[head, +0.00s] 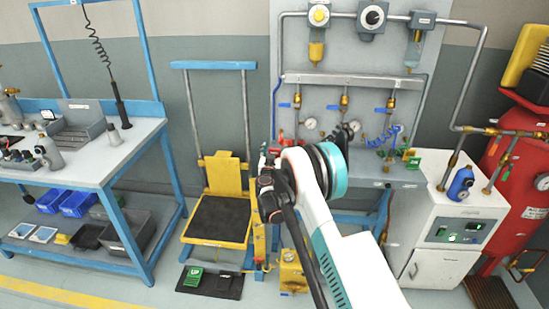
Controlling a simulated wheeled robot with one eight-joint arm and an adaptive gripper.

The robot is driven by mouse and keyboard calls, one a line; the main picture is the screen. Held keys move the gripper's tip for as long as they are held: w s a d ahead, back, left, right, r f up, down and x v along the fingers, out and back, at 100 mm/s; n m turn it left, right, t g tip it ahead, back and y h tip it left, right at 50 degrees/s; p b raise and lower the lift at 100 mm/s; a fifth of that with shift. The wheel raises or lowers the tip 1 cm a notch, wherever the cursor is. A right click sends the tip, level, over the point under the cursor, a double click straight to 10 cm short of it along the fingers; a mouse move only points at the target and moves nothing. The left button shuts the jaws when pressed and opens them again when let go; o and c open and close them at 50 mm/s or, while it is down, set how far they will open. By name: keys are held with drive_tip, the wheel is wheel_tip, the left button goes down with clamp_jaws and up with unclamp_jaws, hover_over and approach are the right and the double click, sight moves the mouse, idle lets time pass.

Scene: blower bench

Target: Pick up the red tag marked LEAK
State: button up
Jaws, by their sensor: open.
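I cannot clearly make out the red tag marked LEAK, as no lettering is legible at this size. A small red piece (273,151) shows just above my gripper, in front of the pipe panel, and another red piece (286,138) is beside it at the panel's lower left. I cannot tell whether either is the tag. My gripper (268,186) is dark, open and seen from behind, in front of the bench below the panel. My white arm hides part of the bench and floor. I see nothing held in the jaws, though they are partly hidden.
A blue-framed workbench (140,131) stands at left. A yellow cart (227,177) with a black platform is left of my gripper. A dark mat (226,286) with a green tag (193,277) lies on the floor. A white cabinet (448,232) and red tank (519,195) are at right.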

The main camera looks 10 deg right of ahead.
drive_tip(key=shift+c, duration=0.6)
drive_tip(key=c, duration=1)
drive_tip(key=shift+o, duration=0.2)
drive_tip(key=shift+r, duration=0.1)
